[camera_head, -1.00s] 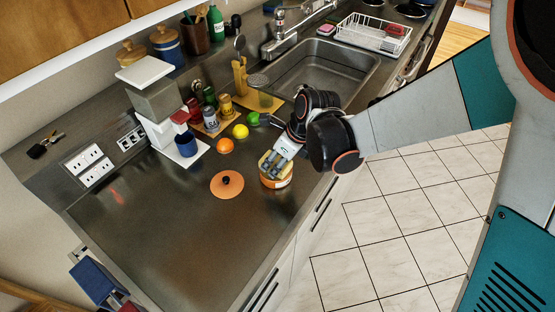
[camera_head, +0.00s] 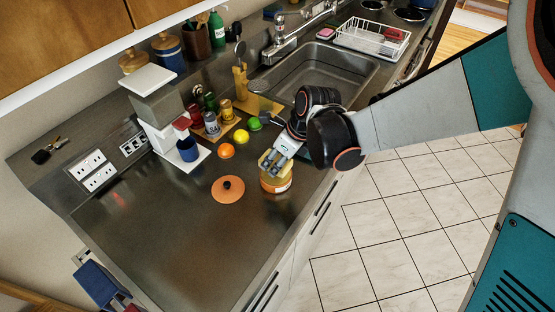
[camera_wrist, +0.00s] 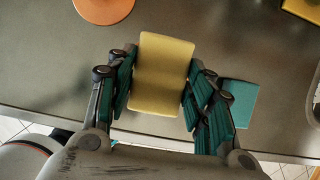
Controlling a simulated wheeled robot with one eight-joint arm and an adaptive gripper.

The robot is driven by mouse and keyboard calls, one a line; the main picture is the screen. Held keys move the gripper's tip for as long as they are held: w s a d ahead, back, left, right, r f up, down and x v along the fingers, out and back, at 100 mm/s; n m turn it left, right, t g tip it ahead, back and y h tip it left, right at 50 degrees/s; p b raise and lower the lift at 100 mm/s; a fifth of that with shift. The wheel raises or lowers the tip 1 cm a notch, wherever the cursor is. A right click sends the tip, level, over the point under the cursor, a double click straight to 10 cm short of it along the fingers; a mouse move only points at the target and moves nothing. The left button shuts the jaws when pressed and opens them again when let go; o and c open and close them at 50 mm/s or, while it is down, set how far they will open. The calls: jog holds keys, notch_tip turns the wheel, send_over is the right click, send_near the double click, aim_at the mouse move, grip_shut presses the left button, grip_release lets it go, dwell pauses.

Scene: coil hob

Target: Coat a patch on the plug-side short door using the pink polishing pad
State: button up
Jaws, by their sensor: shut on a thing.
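My gripper (camera_wrist: 160,85) is shut on a pale yellow block (camera_wrist: 163,72), seen between its fingers in the wrist view. In the head view my gripper (camera_head: 273,164) is at an orange tub with a pale band (camera_head: 276,184), near the counter's front edge. Whether the block touches the tub cannot be told. A small pink item (camera_head: 326,33) lies behind the sink; I cannot tell whether it is the polishing pad. White door fronts (camera_head: 288,266) with dark handles run below the counter edge, partly in view. Sockets (camera_head: 93,170) are at the left.
An orange disc with a black knob (camera_head: 228,189) lies left of the tub. Fruit (camera_head: 226,151), jars and a white coffee machine (camera_head: 163,118) stand behind. A flat teal square (camera_wrist: 237,103) lies right of my gripper in the wrist view. The front left counter is clear.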

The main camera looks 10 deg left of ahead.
jog(key=shift+r+p, duration=1.15)
jog(key=shift+r, duration=0.85)
